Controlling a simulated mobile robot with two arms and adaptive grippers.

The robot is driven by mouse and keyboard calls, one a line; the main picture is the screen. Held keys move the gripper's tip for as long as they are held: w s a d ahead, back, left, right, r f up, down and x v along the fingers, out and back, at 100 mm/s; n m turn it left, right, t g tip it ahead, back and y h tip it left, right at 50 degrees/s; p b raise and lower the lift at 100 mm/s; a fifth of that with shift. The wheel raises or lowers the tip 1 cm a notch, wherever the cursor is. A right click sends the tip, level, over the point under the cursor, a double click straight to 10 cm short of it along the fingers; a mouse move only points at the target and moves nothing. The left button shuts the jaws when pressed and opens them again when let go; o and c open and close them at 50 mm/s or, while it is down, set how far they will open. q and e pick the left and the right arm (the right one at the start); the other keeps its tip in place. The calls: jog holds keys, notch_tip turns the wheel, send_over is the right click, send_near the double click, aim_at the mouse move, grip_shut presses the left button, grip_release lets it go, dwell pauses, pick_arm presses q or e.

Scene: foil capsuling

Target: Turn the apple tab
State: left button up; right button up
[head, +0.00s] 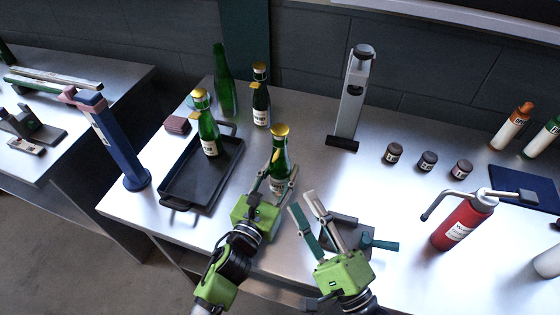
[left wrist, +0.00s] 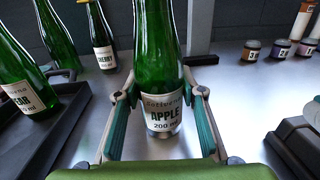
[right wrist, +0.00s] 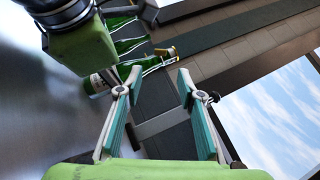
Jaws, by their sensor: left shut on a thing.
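The apple bottle (head: 279,160) is green glass with a gold foil top (head: 280,130). It stands upright on the bench. In the left wrist view its label (left wrist: 162,112) reads APPLE 200 ml; its top is out of that frame. My left gripper (head: 279,182) is shut around the bottle's lower body, with a finger on each side (left wrist: 163,95). A tab on the foil is too small to make out. My right gripper (head: 303,198) is open and empty, to the right of the bottle and apart from it. The right wrist view shows its spread fingers (right wrist: 155,82).
A pear bottle (head: 208,130) stands in the black tray (head: 180,203) at left. A cherry bottle (head: 261,105) and an unlabelled green bottle (head: 224,85) stand behind. A grey fixture with a teal handle (head: 380,244) lies beside my right gripper. A red canister (head: 462,222) stands further right.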

aim_at(277, 158)
jog(key=x, duration=1.1)
jog(key=shift+w+a+r, duration=0.1)
grip_shut()
